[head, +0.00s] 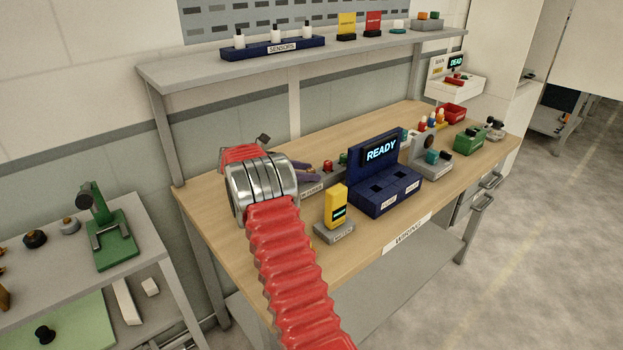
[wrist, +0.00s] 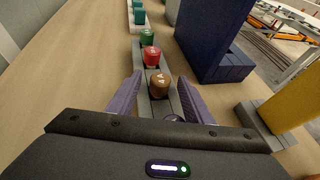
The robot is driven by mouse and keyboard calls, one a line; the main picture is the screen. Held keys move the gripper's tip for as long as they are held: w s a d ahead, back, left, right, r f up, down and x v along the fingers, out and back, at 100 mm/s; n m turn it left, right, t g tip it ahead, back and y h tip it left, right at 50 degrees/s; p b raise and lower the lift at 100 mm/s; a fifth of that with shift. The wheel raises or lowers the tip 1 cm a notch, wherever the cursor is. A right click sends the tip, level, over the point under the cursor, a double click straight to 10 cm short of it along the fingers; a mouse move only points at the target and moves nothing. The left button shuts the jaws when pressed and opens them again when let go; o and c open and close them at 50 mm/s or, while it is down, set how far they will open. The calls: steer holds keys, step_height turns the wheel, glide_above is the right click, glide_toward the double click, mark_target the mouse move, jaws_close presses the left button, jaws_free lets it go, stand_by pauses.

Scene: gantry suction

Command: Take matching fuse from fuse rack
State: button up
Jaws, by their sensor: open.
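The grey fuse rack (head: 312,189) lies on the wooden bench and also runs away from me in the wrist view (wrist: 141,49). It carries a brown fuse (wrist: 160,84), a red fuse (wrist: 151,56) and a green fuse (wrist: 147,38) in a row. In the head view, the red fuse (head: 328,165) and green fuse (head: 343,159) show; I cannot make out the brown one. My gripper (wrist: 159,76) is open, its purple fingers on either side of the brown fuse, apart from it. A dark ring on the rack shows nearer me.
A dark blue unit reading READY (head: 385,185) stands right of the rack. A yellow meter on a grey base (head: 336,205) stands near the front edge. A shelf (head: 290,60) with sensors spans above. More fixtures fill the bench's right end.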

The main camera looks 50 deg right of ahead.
steer(key=c, duration=1.2)
steer(key=shift+o, duration=0.2)
steer(key=shift+r, duration=0.55)
step_height(320, 180, up, 11)
steer(key=w+a, duration=0.3)
steer(key=a, duration=0.5)
steer(key=w+a, duration=0.3)
steer(key=a, duration=0.5)
steer(key=shift+w+a, duration=0.3)
steer(key=shift+a, duration=0.1)
